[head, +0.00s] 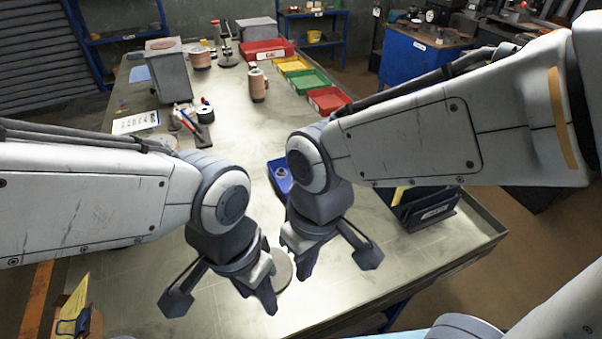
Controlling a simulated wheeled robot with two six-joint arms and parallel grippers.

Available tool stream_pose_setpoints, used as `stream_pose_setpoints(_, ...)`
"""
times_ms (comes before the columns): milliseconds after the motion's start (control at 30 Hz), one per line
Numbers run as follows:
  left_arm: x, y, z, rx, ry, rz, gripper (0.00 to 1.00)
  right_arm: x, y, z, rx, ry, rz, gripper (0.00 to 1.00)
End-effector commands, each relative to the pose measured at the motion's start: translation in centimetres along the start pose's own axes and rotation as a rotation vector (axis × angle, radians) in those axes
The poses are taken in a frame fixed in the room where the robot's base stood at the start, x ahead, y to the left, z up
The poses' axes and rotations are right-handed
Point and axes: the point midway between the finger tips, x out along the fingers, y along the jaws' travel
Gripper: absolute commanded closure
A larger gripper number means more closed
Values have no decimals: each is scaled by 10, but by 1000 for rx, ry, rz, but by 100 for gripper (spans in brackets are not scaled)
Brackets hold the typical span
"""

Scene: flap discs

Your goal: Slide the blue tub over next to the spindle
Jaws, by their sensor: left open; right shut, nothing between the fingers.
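The blue tub (285,187) stands on the bench near the middle of the head view, with a small grey round part in it. My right arm hides its right side. A round grey plate (285,272) lies nearer, partly behind both grippers; it may be the spindle's base, but I cannot see a post clearly. My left gripper (257,290) is open and empty, in front of the plate's left side. My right gripper (303,267) is shut and empty, in front of the plate's right side. Both grippers appear apart from the tub.
A dark bin (425,208) stands at the right bench edge. Red, green and yellow trays (312,82) line the far right edge. A grey box (168,75), a copper-coloured spool (258,85) and pens (187,122) stand further back. The bench left of the tub is largely clear.

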Motion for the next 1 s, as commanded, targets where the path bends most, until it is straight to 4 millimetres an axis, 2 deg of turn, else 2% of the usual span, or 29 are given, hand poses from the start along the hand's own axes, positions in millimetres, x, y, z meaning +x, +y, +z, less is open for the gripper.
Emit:
stream_pose_setpoints(33, -11, 1, 0, 0, 0, 0, 50, -11, 7, -25, 21, -7, 5, 100)
stream_pose_setpoints(100, -21, 2, -1, 0, 0, 0, 50, -18, 20, -61, 52, -12, 14, 100)
stream_pose_setpoints(200, -34, 2, -2, 0, 0, 0, 50, -21, 50, -115, 100, -18, 27, 100)
stream_pose_setpoints(300, -47, 4, -2, 0, 0, 0, 50, -15, 87, -163, 147, -25, 39, 100)
stream_pose_setpoints(433, -62, 4, -3, 0, 0, 0, 50, 5, 136, -211, 197, -32, 53, 100)
stream_pose_setpoints(600, -73, 5, -4, -1, 0, 0, 50, 33, 186, -243, 243, -40, 65, 100)
stream_pose_setpoints(700, -76, 6, -4, -1, 0, 0, 50, 44, 203, -251, 256, -41, 70, 100)
stream_pose_setpoints(867, -80, 6, -4, -1, 0, 0, 50, 57, 211, -255, 261, -44, 72, 100)
stream_pose_setpoints(1000, -86, 6, -4, -1, 0, 0, 50, 76, 211, -254, 260, -46, 71, 100)
